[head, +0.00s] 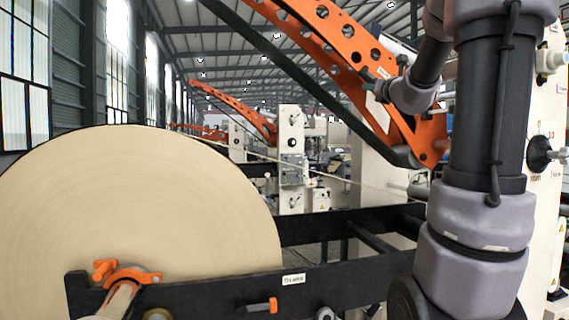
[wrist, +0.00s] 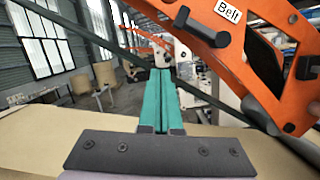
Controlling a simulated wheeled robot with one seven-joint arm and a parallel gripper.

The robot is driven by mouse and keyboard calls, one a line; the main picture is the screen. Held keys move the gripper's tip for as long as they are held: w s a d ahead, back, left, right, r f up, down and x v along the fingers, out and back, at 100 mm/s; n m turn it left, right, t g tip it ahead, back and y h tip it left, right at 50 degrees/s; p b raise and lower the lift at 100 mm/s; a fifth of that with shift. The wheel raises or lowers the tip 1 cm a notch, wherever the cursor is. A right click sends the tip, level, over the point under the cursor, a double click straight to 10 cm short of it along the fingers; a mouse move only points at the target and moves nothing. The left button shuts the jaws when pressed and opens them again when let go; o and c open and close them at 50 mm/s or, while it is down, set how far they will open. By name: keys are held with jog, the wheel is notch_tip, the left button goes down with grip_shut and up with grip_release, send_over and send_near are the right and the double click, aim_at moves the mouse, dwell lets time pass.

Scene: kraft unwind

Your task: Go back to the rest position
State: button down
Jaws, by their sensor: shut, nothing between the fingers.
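My gripper (wrist: 163,72) shows in the wrist view as two long teal fingers side by side, shut with nothing between them. It points out past the large kraft paper roll (head: 150,200), whose tan surface also fills the lower part of the wrist view on both sides of the dark gripper mount. In the head view my arm stands on the right, its upper links bent over to the left in front of the orange arm (head: 325,28). My fingers are too small to make out clearly there.
In the wrist view, the orange arm labelled "Belt" (wrist: 240,50) is close on the right. White machine columns (head: 291,160) stand behind. Windows line the left wall.

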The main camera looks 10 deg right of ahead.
jog(key=s+a+f+n+g+y, duration=0.3)
jog(key=s+a+f+n, duration=0.1)
jog(key=a+n, duration=0.3)
jog(key=s+a+f+n+g+y, duration=0.2)
jog(key=s+a+f+n, duration=0.1)
jog(key=a+n, duration=0.4)
jog(key=s+a+f+n+g+y, duration=0.35)
jog(key=a+n, duration=0.25)
jog(key=a, duration=0.2)
jog(key=s+f+n+g+h, duration=0.5)
jog(key=s+f+n+h, duration=0.1)
jog(key=s+f+n, duration=0.9)
jog(key=shift+s+d, duration=0.3)
